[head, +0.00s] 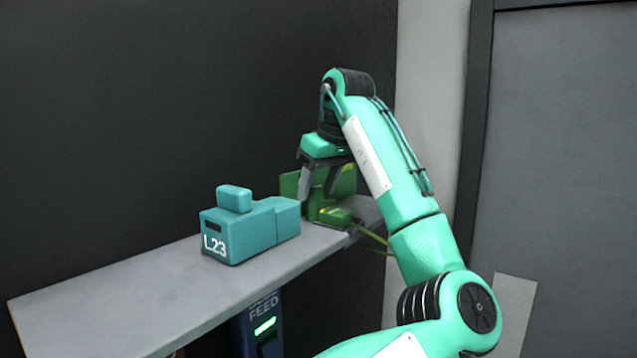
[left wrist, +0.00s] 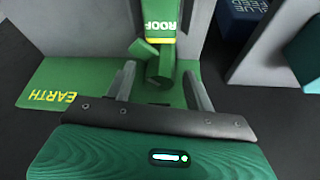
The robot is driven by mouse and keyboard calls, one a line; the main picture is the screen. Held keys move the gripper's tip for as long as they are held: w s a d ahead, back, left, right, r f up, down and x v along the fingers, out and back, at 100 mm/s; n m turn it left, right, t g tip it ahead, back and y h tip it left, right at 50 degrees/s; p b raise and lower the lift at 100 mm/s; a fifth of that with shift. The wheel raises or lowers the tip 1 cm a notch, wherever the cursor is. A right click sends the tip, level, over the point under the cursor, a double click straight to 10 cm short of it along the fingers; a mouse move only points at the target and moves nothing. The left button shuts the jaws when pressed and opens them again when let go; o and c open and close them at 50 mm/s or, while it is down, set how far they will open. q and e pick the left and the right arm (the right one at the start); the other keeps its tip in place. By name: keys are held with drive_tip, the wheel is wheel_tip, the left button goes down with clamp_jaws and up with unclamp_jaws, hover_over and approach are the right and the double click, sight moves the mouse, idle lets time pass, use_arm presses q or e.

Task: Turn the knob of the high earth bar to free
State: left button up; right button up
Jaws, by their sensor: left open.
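A green earth fixture with a back panel (head: 346,183) stands at the far end of the shelf. In the left wrist view its panel (left wrist: 52,82) reads EARTH, and an upright green part (left wrist: 161,22) reads ROOF above a yellow band. A darker green knob (left wrist: 160,66) with a slanted lobe sits below that band. My left gripper (head: 318,192) is above the fixture, pointing down, open and empty. In the left wrist view its fingers (left wrist: 159,76) stand on either side of the knob; contact cannot be told. No free mark is readable. My right gripper is out of view.
A teal box marked L23 (head: 240,235) stands on the grey shelf (head: 130,295), close left of my gripper. A dark blue unit marked FEED (head: 262,330) is under the shelf. Yellow-green cables (head: 372,238) run off the fixture. The shelf's left half is clear.

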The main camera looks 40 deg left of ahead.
use_arm(q)
drive_tip(key=c, duration=1)
drive_tip(key=shift+n, duration=0.4)
drive_tip(key=n, duration=0.1)
drive_tip(key=n+g, duration=0.1)
drive_tip(key=n, duration=0.1)
drive_tip(key=n+g, duration=0.1)
drive_tip(key=shift+w+r, duration=0.1)
drive_tip(key=shift+w, duration=0.2)
drive_tip(key=shift+w+a+n+g+h, duration=0.1)
drive_tip(key=shift+n+g+h, duration=0.2)
drive_tip(key=shift+n, duration=0.75)
drive_tip(key=shift+a+n+g+h, duration=0.1)
drive_tip(key=shift+n+g+h, duration=0.15)
drive_tip(key=shift+n, duration=0.8)
drive_tip(key=o, duration=1)
drive_tip(key=shift+d, duration=0.1)
